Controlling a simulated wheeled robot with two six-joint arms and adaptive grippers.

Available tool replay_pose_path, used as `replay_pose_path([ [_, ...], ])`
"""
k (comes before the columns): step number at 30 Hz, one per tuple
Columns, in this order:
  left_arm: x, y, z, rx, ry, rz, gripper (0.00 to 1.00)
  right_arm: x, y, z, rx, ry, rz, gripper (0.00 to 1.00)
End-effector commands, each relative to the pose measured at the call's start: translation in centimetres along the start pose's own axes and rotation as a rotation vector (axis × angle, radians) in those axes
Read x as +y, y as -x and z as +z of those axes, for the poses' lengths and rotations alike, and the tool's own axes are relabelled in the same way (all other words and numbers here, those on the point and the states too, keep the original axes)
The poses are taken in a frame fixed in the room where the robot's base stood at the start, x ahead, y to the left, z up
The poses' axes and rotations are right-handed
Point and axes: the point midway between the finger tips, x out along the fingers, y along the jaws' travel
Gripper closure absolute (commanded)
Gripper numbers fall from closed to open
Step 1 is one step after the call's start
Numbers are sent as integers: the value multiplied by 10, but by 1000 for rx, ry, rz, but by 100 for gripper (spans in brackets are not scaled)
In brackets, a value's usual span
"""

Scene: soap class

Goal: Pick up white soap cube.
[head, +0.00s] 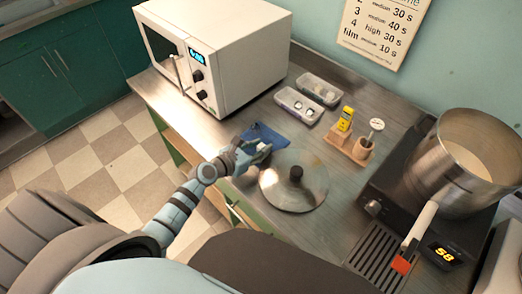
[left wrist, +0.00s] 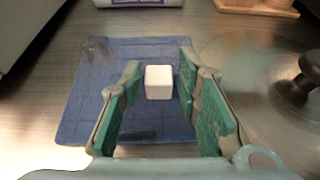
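A small white soap cube (left wrist: 159,82) lies on a blue cloth (left wrist: 82,118) in the left wrist view. My left gripper (left wrist: 158,80) is open, with one green-padded finger on each side of the cube. Clear gaps show between the cube and both fingers. In the head view my left gripper (head: 257,152) is over the near part of the blue cloth (head: 265,133), and the cube is hard to make out there. My right gripper is not in view.
A white microwave (head: 240,50) stands behind. Clear trays (head: 298,106), a wooden holder (head: 345,147), and a hotplate with a large pot (head: 460,165) are to the right.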

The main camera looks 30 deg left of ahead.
Motion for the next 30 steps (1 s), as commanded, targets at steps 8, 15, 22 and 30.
replay_pose_path([
  [8, 0, 2, -6, 12, 0, -1, 92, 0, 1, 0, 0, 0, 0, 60],
  [15, 0, 2, -6, 14, 0, 0, 92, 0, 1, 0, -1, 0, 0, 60],
  [22, 0, 10, 15, 12, -1, -1, 93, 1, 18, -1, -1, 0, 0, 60],
  [30, 0, 43, 101, 2, -9, -3, 93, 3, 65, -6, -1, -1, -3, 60],
])
